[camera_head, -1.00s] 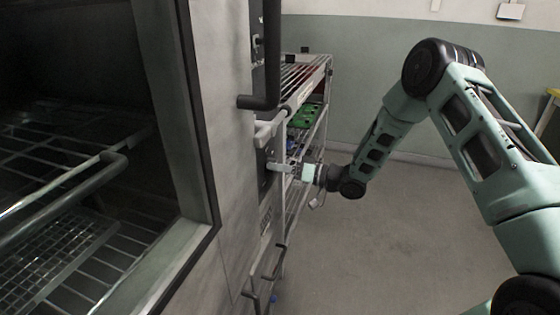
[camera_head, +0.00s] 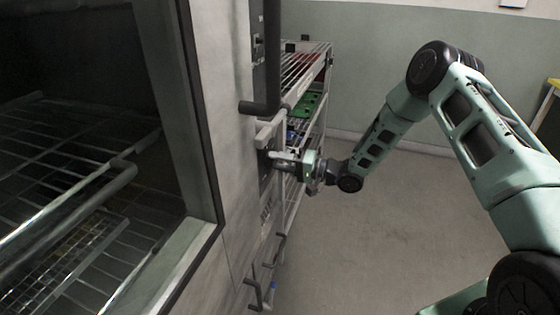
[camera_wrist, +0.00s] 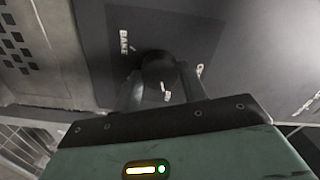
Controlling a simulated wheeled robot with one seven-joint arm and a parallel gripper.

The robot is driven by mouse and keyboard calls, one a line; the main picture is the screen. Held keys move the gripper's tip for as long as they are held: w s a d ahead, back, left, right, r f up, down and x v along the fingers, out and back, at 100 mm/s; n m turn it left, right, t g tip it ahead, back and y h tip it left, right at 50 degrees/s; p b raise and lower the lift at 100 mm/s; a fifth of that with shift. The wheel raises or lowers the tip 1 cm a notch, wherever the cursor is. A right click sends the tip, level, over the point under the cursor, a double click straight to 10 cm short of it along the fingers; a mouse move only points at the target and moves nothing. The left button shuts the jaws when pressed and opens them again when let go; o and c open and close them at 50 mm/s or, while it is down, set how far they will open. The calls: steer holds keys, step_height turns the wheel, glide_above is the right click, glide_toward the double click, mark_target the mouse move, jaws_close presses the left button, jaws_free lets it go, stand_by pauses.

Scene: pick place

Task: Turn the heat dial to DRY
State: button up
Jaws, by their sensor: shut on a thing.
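The heat dial (camera_wrist: 158,72) is a round black knob on a dark panel (camera_wrist: 210,35) in the wrist view. The word BAKE is printed to its left, and other markings to its right are partly hidden. My gripper (camera_wrist: 160,90) has one finger on each side of the knob and is shut on it. In the head view my gripper (camera_head: 278,160) reaches the dark panel on the oven's side edge, and the dial itself is hidden there. I cannot read DRY in either view.
The large oven (camera_head: 215,120) with wire racks inside fills the left. A dark handle bar (camera_head: 262,107) juts out above my gripper. A wire shelf rack (camera_head: 312,60) with green boards (camera_head: 308,103) stands behind. The floor (camera_head: 400,230) to the right is clear.

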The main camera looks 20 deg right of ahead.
stand_by(0.4)
steer(key=o, duration=1)
steer(key=shift+s+d, duration=0.1)
steer(key=shift+d, duration=0.05)
steer(key=b+v, duration=0.1)
steer(key=v, duration=1.6)
